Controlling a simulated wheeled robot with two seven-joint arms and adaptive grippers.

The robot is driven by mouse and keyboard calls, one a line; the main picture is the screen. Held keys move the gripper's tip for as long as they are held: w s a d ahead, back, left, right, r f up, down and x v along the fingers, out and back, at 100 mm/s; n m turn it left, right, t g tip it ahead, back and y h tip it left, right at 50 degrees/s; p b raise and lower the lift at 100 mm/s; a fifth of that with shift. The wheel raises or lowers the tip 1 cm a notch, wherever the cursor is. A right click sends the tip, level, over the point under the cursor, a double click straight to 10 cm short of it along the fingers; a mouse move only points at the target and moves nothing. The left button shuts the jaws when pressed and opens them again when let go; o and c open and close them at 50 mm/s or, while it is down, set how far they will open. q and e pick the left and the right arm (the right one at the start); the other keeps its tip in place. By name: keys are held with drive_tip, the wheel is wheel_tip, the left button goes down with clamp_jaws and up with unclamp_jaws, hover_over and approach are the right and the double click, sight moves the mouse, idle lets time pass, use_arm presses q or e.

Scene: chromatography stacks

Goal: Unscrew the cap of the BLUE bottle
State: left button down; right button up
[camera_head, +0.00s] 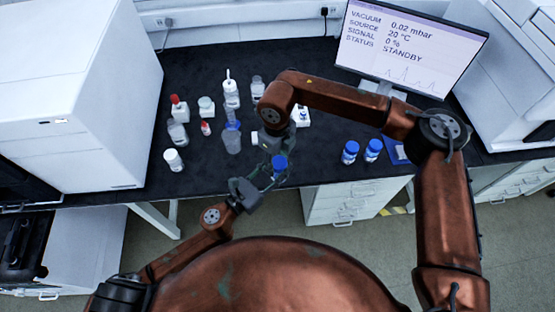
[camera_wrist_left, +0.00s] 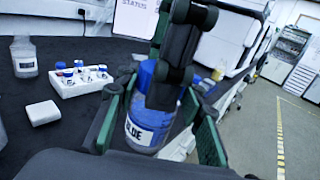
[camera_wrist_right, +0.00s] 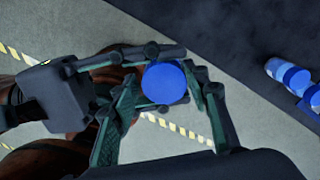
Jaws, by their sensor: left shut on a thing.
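The blue bottle (camera_wrist_left: 150,130) has a blue cap and a label on which part of the word "BLUE" shows. My left gripper (camera_head: 262,184) is shut around the bottle's body and holds it off the floor, at the front edge of the bench. The blue cap (camera_wrist_right: 165,83) shows from above in the right wrist view. My right gripper (camera_wrist_right: 167,82) reaches down from above with its fingers on either side of the cap, apparently with small gaps. In the left wrist view its dark fingers hide part of the cap.
Two blue-capped bottles (camera_head: 350,152) stand on the bench to the right. Several bottles and vials, one a white-capped bottle (camera_head: 173,160), stand to the left. A white vial rack (camera_wrist_left: 82,84) and a monitor (camera_head: 410,45) are farther back. Open floor lies in front of the bench.

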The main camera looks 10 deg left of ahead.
drive_tip(key=o, duration=0.3)
drive_tip(key=shift+s+a, duration=0.15)
drive_tip(key=shift+o, duration=0.3)
drive_tip(key=shift+r, duration=0.1)
